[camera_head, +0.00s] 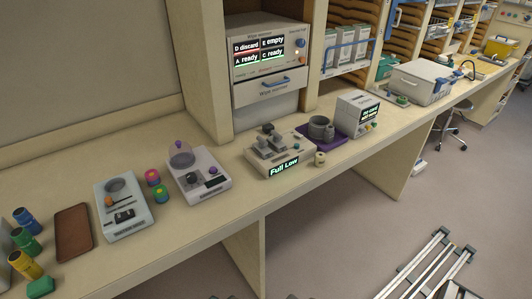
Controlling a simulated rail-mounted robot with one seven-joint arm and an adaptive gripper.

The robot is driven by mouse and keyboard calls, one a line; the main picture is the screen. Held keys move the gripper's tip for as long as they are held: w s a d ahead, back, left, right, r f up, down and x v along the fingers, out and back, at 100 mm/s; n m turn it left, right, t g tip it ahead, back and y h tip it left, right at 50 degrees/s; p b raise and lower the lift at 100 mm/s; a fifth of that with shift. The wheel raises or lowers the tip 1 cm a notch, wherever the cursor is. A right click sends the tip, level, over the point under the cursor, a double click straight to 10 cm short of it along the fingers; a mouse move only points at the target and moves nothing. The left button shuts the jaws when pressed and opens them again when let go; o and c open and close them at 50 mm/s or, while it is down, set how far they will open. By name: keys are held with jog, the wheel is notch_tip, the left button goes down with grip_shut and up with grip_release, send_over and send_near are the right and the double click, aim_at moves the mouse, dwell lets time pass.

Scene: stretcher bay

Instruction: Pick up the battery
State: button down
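I cannot single out the battery for certain. A pale device with a lit "Full Low" display (284,168) stands on the bench in the middle of the head view. Small grey and dark blocks (272,141) sit on top of it; they may be batteries, but they are too small to tell. My gripper is not visible in this view.
A long beige bench (225,215) runs from lower left to upper right. Left are a brown tray (73,232), coloured jars (27,241) and two instruments (124,207). A purple tray (329,143) and display box (357,115) stand right.

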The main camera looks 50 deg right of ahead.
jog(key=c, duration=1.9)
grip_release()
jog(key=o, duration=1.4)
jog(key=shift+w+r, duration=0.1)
